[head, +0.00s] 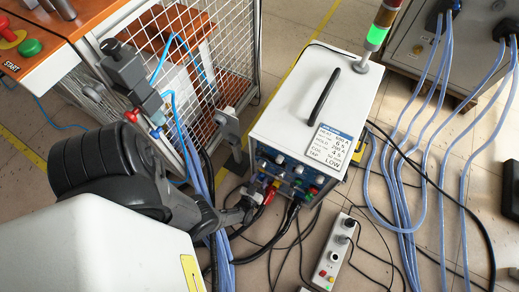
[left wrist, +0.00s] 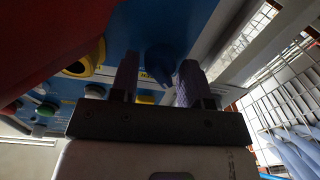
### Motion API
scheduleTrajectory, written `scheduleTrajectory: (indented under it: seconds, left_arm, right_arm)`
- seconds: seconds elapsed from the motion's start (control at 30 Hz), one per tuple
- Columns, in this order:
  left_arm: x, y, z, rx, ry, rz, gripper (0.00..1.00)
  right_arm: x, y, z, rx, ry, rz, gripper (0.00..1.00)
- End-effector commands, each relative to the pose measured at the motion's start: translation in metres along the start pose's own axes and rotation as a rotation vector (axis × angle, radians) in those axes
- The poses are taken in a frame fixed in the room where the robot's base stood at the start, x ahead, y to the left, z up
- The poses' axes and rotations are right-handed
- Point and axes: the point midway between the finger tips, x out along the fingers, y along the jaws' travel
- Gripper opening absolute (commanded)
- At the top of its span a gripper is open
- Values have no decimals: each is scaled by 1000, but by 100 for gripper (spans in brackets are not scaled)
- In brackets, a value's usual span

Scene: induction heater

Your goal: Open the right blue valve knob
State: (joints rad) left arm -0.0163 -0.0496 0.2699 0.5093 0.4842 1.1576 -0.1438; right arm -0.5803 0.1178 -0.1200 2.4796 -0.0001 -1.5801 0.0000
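A dark blue knob (left wrist: 160,62) stands out from the blue panel (left wrist: 135,35) in the left wrist view. My left gripper (left wrist: 158,80) has its two fingers apart, one on each side of this knob. I cannot tell whether either finger touches it. In the head view my left gripper (head: 245,206) reaches low in front of the heater's front panel (head: 290,172). I cannot make out the blue knob between its fingers there. My right gripper is in neither view.
The white heater cabinet (head: 312,95) carries a black handle (head: 324,98) and a lit green lamp (head: 376,36). A wire cage (head: 205,50) is left. A grey button box (head: 334,256) lies on the floor.

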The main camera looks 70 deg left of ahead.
Motion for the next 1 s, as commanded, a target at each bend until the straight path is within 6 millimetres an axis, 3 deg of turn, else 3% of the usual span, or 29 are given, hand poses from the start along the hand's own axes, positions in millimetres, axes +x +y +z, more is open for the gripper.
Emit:
scheduleTrajectory:
  seconds: [0.33, 0.67, 1.0]
  left_arm:
    - [0, 0, 0, 0, 0, 0, 9]
    - [0, 0, 0, 62, 3, 0, 9]
    - [0, 0, 1, 333, 16, 1, 9]
  right_arm:
    - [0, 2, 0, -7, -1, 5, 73]
    - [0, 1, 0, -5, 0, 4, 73]
    - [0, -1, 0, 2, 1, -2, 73]
